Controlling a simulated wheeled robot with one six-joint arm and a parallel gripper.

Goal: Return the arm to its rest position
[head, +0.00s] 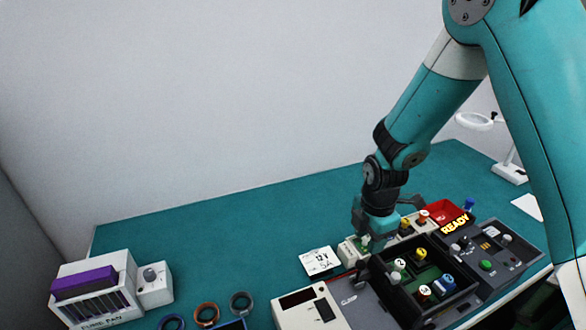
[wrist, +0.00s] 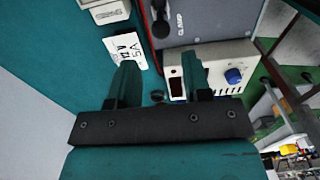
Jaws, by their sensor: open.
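My arm reaches down from the upper right in the head view, teal with dark joints. My gripper (head: 362,250) is low over the table at the left side of the dark rack unit (head: 385,300). In the wrist view its two teal fingers (wrist: 159,75) stand apart, with nothing seen between them. Beyond them are a white box with a blue knob (wrist: 234,76) and a grey panel marked CLAMP (wrist: 205,20). Whether the fingertips touch anything is unclear.
A white card (head: 320,261) reading 12V 5A lies left of the gripper. A red tray (head: 444,210) and a grey panel with a green button (head: 487,265) are right. A fuse box (head: 95,290) and coils (head: 206,314) lie left.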

